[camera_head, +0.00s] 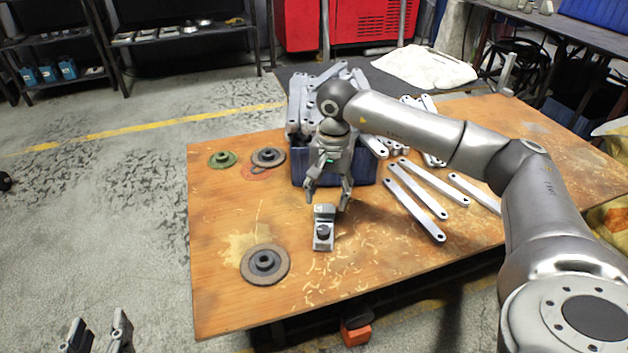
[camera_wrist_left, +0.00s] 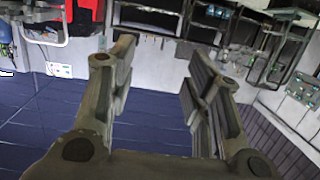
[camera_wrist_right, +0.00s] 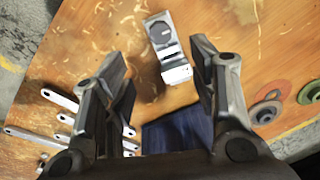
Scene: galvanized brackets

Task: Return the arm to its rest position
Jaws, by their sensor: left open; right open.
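My right arm reaches in from the right in the head view. Its right gripper (camera_head: 327,200) points down over the wooden table (camera_head: 225,300), in front of the blue bin (camera_head: 361,170). It is open with nothing between its fingers. A small grey metal bracket (camera_head: 323,240) with a dark round part stands on the table just in front of it. The bracket also shows beyond the open fingers in the right wrist view (camera_wrist_right: 176,66), apart from them. My left gripper (camera_head: 95,335) is at the bottom left, off the table. It is open and empty in the left wrist view (camera_wrist_left: 158,65).
Galvanized bars fill the bin, and several bars (camera_head: 415,208) lie to its right. Discs lie on the left of the table, one (camera_head: 265,264) near the front. A white cloth (camera_head: 425,67) lies behind.

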